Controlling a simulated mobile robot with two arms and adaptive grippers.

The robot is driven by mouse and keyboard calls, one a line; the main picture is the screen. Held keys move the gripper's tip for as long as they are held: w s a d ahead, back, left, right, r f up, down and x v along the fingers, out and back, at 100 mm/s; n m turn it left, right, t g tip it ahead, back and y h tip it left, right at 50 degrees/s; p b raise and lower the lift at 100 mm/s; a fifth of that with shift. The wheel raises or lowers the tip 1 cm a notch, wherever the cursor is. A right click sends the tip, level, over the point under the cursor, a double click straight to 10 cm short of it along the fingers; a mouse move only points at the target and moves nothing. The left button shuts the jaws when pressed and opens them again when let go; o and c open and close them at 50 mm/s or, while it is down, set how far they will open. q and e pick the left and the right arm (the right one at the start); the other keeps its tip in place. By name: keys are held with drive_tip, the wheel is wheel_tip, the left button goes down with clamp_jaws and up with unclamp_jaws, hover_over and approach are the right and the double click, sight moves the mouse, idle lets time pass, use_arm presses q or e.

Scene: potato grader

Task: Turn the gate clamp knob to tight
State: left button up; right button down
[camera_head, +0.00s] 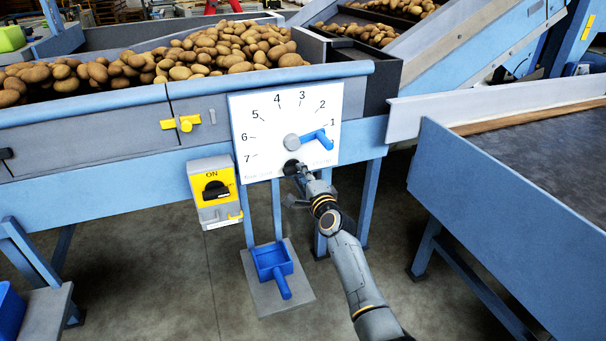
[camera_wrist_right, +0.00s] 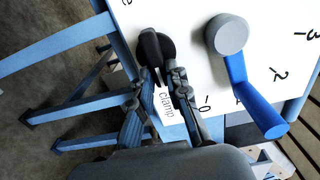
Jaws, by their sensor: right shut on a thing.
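The black gate clamp knob (camera_head: 291,168) sits on the lower part of the white dial plate (camera_head: 262,112), below the grey-hubbed blue lever (camera_head: 316,137). My right gripper (camera_head: 299,171) reaches up to the knob from below and is shut on it. In the right wrist view the knob (camera_wrist_right: 152,48) shows at the fingertips of my right gripper (camera_wrist_right: 162,78), beside a label reading "clamp" (camera_wrist_right: 167,105). Part of the knob is hidden by the fingers, and its turn angle cannot be read. My left gripper is not in view.
A yellow and grey switch box (camera_head: 214,192) marked ON hangs left of the dial. A yellow handle (camera_head: 187,123) is on the machine's side. A blue scoop (camera_head: 272,262) lies on a low plate below. A blue-sided table (camera_head: 480,210) stands at right.

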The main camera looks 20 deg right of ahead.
idle(0.4)
drive_tip(key=c, duration=1.4)
unclamp_jaws()
drive_tip(key=shift+f, duration=0.1)
drive_tip(key=shift+o, duration=0.5)
drive_tip(key=s, duration=1.2)
drive_tip(key=shift+d, duration=0.25)
